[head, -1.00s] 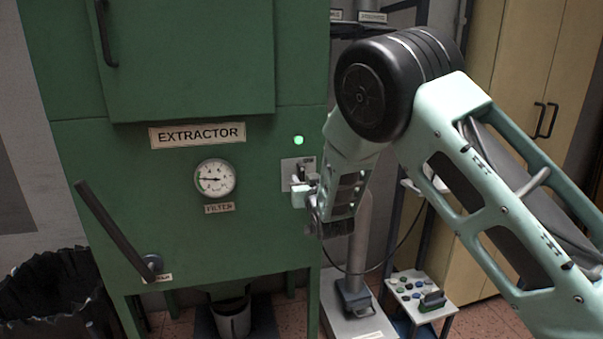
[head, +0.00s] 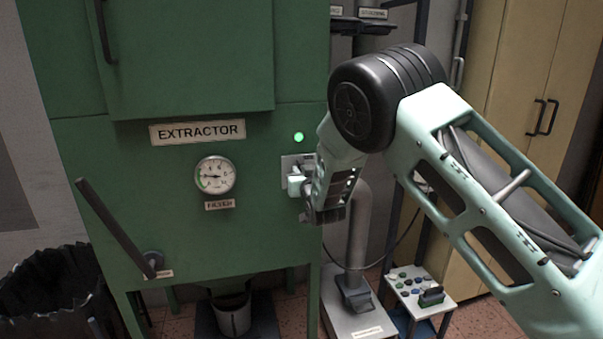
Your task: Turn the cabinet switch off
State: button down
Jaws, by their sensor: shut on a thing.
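The green extractor cabinet (head: 120,200) stands at the left, with a label reading EXTRACTOR (head: 197,132) on its front. A small grey switch plate (head: 286,163) sits on the cabinet front at its right side, below a lit green lamp (head: 299,137). My gripper (head: 295,184) is right at the plate, with a pale fingertip against or in front of it. My gripper and wrist cover most of the plate, so the switch itself and its position are hidden. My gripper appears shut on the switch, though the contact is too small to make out.
A round gauge (head: 215,175) and a dark lever (head: 117,230) are on the cabinet front. A black-lined bin (head: 55,300) stands at lower left. A grey post on a base (head: 352,292) and a small button panel (head: 420,290) stand at lower right, near my arm.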

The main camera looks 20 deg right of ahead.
jog(key=shift+b, duration=0.3)
jog(key=m+b, duration=0.1)
jog(key=b, duration=0.1)
jog(key=m+b, duration=0.3)
jog(key=b, duration=0.1)
jog(key=shift+d+f+m, duration=0.3)
jog(key=shift+f, duration=0.05)
jog(key=m+b, duration=0.4)
jog(key=b, duration=0.1)
jog(key=m+b, duration=0.9)
jog(key=b, duration=0.2)
jog(key=shift+d+f, duration=0.35)
jog(key=shift+m, duration=0.3)
jog(key=c, duration=1.4)
grip_release()
jog(key=shift+o, duration=0.2)
